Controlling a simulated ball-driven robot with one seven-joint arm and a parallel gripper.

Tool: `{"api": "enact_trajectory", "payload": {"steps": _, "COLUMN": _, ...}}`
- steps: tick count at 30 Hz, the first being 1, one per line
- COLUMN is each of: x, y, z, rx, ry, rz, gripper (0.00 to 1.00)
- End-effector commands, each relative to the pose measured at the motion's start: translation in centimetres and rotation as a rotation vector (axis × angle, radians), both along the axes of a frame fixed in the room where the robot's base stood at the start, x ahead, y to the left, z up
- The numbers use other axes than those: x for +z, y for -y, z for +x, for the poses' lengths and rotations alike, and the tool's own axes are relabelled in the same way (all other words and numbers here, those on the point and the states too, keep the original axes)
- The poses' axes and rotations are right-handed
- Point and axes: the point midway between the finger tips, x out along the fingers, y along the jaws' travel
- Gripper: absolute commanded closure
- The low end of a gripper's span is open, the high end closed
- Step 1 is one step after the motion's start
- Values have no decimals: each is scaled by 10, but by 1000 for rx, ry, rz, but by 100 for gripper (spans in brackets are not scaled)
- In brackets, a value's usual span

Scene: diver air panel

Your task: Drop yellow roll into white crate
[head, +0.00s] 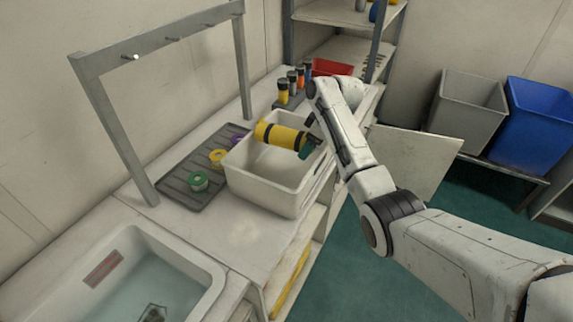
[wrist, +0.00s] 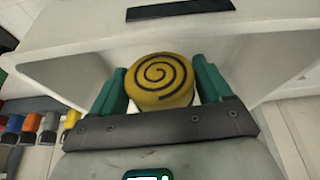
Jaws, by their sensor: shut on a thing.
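The yellow roll (head: 281,136) has black bands and lies on its side over the white crate (head: 262,194). In the wrist view its end (wrist: 160,82) shows a dark spiral. My gripper (head: 308,147) is shut on the roll, with a green finger on each side of it in the wrist view (wrist: 160,90). The roll is above the crate's opening, near its far part. The crate (wrist: 75,80) fills much of the wrist view behind the roll. I cannot tell whether the roll touches the crate.
A dark ribbed mat (head: 190,180) with a green ring (head: 198,181), a yellow ring (head: 217,157) and a purple ring lies left of the crate. Several capped bottles (head: 283,92) stand behind it. A metal frame (head: 100,110) rises at left. A water-filled sink (head: 150,285) is in front.

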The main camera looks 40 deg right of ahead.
Motion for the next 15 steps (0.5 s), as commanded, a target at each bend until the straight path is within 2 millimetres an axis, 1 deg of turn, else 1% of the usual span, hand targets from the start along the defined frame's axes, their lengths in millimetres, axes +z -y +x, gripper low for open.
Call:
{"api": "enact_trajectory", "payload": {"steps": 4, "x": 2, "y": 0, "z": 0, "rx": 0, "ry": 2, "rz": 0, "gripper": 64}}
{"api": "enact_trajectory", "payload": {"steps": 5, "x": 2, "y": 0, "z": 0, "rx": 0, "ry": 2, "rz": 0, "gripper": 19}}
{"api": "enact_trajectory", "payload": {"steps": 11, "x": 1, "y": 0, "z": 0, "rx": 0, "ry": 1, "rz": 0, "gripper": 0}}
{"api": "enact_trajectory", "payload": {"steps": 15, "x": 1, "y": 0, "z": 0, "rx": 0, "ry": 1, "rz": 0, "gripper": 0}}
